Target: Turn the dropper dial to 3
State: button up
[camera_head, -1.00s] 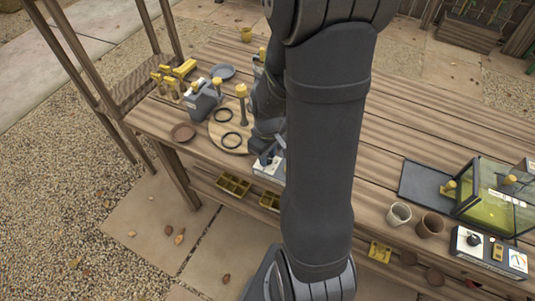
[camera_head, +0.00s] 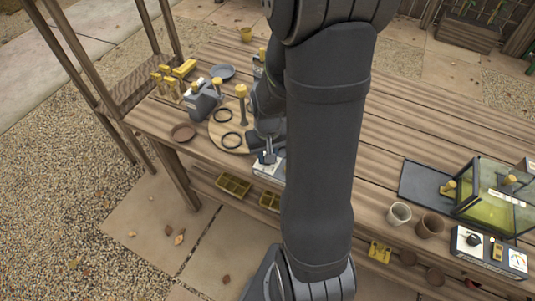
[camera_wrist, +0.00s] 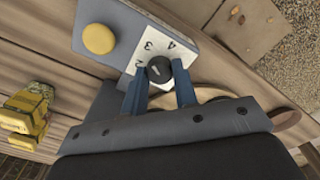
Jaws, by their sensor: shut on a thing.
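The dropper dial (camera_wrist: 160,69) is a round black knob with a small pale mark on a white panel (camera_wrist: 133,67) printed with 2, 3 and 4. I cannot tell exactly which number the mark points at. My gripper (camera_wrist: 160,80) has its two blue fingers closed on either side of the knob. The panel is on a grey box with a round yellow button (camera_wrist: 98,39). In the head view, the white front of this box (camera_head: 266,168) is at the bench's front edge, with my gripper (camera_head: 267,156) on it, and my arm hides its right part.
A round wooden board (camera_head: 233,143) with black rings lies behind the box. A grey container (camera_head: 201,101) and a brown saucer (camera_head: 183,132) stand to its left. Pots (camera_head: 399,213), a glass case (camera_head: 490,195) and another dial box (camera_head: 490,250) are at the right.

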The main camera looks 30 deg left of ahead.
dwell(0.3)
jog(key=o, duration=1)
notch_tip(320, 180, up, 17)
jog(key=shift+r, duration=0.2)
notch_tip(320, 180, down, 17)
jog(key=shift+f, duration=0.2)
dwell(0.7)
